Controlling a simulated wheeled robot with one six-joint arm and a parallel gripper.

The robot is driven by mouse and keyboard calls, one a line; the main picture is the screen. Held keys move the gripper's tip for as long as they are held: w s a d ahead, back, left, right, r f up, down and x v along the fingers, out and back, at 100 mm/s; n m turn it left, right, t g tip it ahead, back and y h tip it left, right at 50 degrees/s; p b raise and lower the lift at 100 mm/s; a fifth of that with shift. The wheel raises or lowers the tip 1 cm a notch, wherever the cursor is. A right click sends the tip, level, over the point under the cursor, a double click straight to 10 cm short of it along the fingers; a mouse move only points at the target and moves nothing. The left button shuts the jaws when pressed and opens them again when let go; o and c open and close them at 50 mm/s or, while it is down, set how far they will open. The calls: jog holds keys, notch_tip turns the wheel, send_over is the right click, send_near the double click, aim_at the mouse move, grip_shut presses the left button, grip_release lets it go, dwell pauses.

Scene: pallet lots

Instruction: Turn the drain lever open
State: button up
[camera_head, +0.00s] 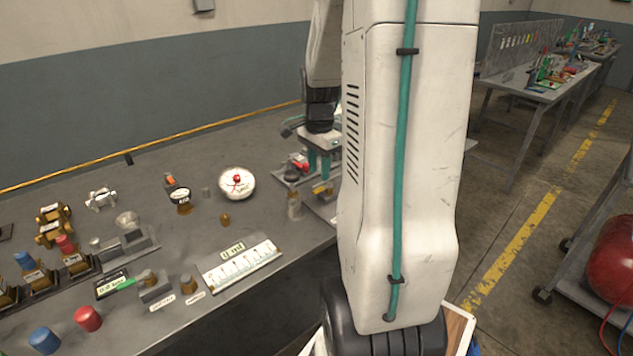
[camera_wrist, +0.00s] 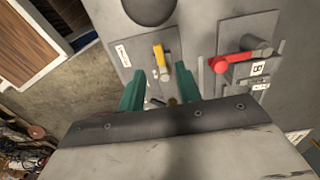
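In the wrist view a yellow lever (camera_wrist: 159,57) stands on a grey plate (camera_wrist: 126,38) with a small white label whose text I cannot read. A red lever (camera_wrist: 233,63) is on a second grey plate to its right, beside a round knob. I cannot tell from the labels which one is the drain lever. My gripper (camera_wrist: 158,92) is open, its two teal fingers apart, with the yellow lever ahead of the gap between them. The gripper also shows in the head view (camera_head: 322,158), above the fixtures. The yellow lever (camera_head: 322,189) and red lever (camera_head: 300,162) are small there, partly crowded by my arm.
The grey bench (camera_head: 130,190) holds a round white gauge (camera_head: 237,183), a labelled white strip (camera_head: 240,265), and a red cap (camera_head: 88,318) and blue cap (camera_head: 44,340) at front left. A dark round part (camera_wrist: 150,8) sits above the yellow lever in the wrist view.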

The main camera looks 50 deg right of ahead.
aim_at(319, 189)
notch_tip(319, 189, down, 5)
jog(key=shift+r, duration=0.1)
jog(key=shift+c, duration=0.3)
grip_shut()
